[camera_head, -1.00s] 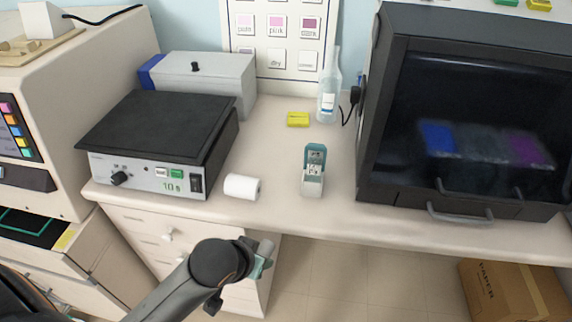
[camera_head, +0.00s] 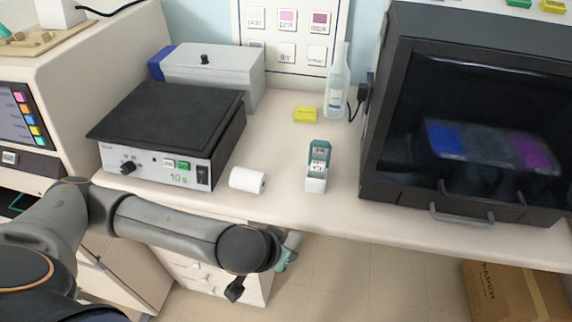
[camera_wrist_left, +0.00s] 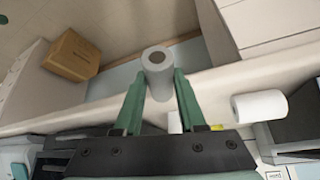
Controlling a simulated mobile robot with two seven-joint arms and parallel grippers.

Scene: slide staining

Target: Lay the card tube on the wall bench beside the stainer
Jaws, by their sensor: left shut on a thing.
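The card tube (camera_wrist_left: 158,82) is a pale grey cylinder with a brown hollow end, held between the green fingers of my left gripper (camera_wrist_left: 159,92). In the head view my left gripper (camera_head: 284,256) and the grey tube (camera_head: 293,240) show just off the front edge of the wall bench (camera_head: 285,205), partly hidden by my wrist. The tube is apart from the bench top. Which machine is the stainer is not clear: a cream machine (camera_head: 90,70) with coloured buttons stands at the left, a black hooded cabinet (camera_head: 400,60) at the right. My right gripper is not in view.
A white roll (camera_head: 244,179) lies near the front edge, beside a hot plate unit (camera_head: 150,172). A small open teal-topped box (camera_head: 317,180), a yellow block (camera_head: 305,114) and a bottle (camera_head: 336,95) stand rightward. Bench between roll and small box is bare. A cardboard box (camera_head: 510,290) is on the floor.

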